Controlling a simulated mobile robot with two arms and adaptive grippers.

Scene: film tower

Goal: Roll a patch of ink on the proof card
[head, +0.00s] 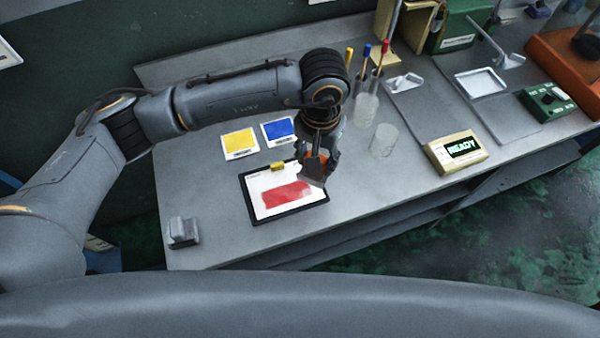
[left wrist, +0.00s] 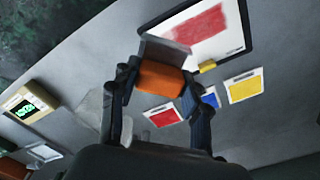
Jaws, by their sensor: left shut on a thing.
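The proof card (head: 262,183) is a white sheet on a black-edged board with a yellow clip (head: 277,167). It bears a broad red ink patch (head: 284,195), which also shows in the left wrist view (left wrist: 200,24). My left gripper (head: 318,160) is over the card's right end, shut on a tool with an orange grip (left wrist: 158,82) and a flat grey end (left wrist: 163,49). The grey end is at the right end of the red patch; I cannot tell whether it touches the card. My right gripper is not in view.
Yellow (head: 240,142) and blue (head: 278,130) swatch cards lie behind the board; a red one (left wrist: 162,115) lies beside them. Clear cups (head: 383,140) and a READY box (head: 456,152) stand to the right. A grey block (head: 182,232) sits at the front left.

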